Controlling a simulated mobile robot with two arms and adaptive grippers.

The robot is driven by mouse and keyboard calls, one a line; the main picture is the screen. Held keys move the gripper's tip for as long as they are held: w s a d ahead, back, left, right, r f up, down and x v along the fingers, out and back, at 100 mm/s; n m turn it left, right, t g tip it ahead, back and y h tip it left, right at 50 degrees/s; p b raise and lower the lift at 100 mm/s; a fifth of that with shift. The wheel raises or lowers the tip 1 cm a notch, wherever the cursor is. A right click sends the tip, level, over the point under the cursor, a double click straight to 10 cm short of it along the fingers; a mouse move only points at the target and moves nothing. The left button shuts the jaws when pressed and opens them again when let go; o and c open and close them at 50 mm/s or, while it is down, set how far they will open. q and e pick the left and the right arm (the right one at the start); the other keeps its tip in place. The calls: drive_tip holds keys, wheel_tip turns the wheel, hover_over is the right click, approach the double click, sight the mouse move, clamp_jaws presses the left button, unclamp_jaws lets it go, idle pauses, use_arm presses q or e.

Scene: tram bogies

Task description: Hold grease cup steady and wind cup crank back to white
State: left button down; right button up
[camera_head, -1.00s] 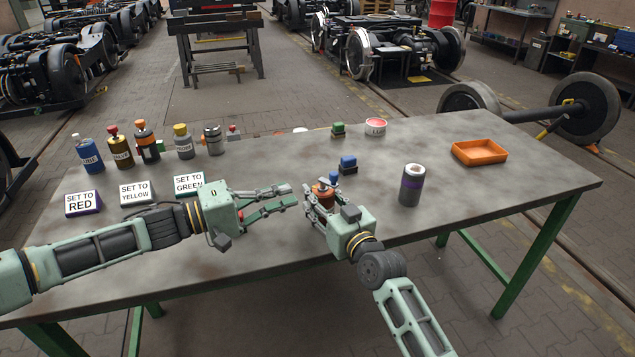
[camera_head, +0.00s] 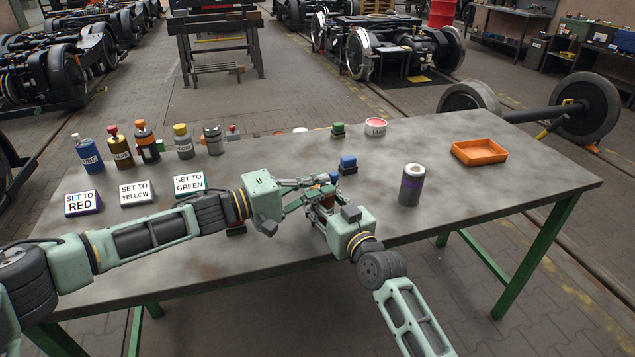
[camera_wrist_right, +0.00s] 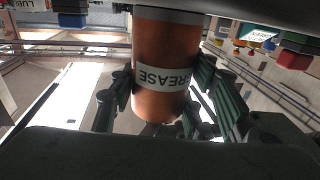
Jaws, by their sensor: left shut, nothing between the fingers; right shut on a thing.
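The grease cup is an orange-brown cylinder. In the right wrist view the grease cup (camera_wrist_right: 165,65) stands between my right gripper's fingers, its white GREASE label upside down. My right gripper (camera_wrist_right: 160,108) is shut on it. In the head view the right gripper (camera_head: 322,207) is above the table's near middle, and the cup is mostly hidden behind fingers. My left gripper (camera_head: 322,187) is shut and empty, its fingers at the top of the cup. Whether they touch the crank cannot be told; the crank and any colour marks are hidden.
Several bottles line the back left. A blue block (camera_head: 348,164) is just behind the grippers. A grey can (camera_head: 411,185) and orange tray (camera_head: 480,152) are at right.

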sight(336, 180)
use_arm(q)
drive_tip(key=shift+s+d+n+t+y, duration=0.1)
drive_tip(key=shift+d+n+t+y, duration=0.2)
drive_tip(key=shift+n+t+y, duration=0.6)
drive_tip(key=shift+d+t, duration=0.15)
drive_tip(key=shift+t, duration=0.35)
drive_tip(key=shift+s+d+r+n+t+y, duration=0.1)
drive_tip(key=shift+s+d+n+t+y, duration=0.1)
drive_tip(key=shift+d+n+t+y, duration=0.7)
drive_tip(key=shift+n+t+y, duration=0.7)
drive_tip(key=shift+n+t, duration=0.1)
drive_tip(key=shift+t, duration=0.1)
drive_tip(key=shift+w+d+n+y, duration=0.3)
drive_tip(key=shift+w+y, duration=0.15)
drive_tip(key=shift+y, duration=0.05)
drive_tip(key=shift+w+d, duration=0.15)
drive_tip(key=shift+d, duration=0.1)
use_arm(e)
drive_tip(key=shift+s+a, duration=0.1)
drive_tip(key=shift+a, duration=0.1)
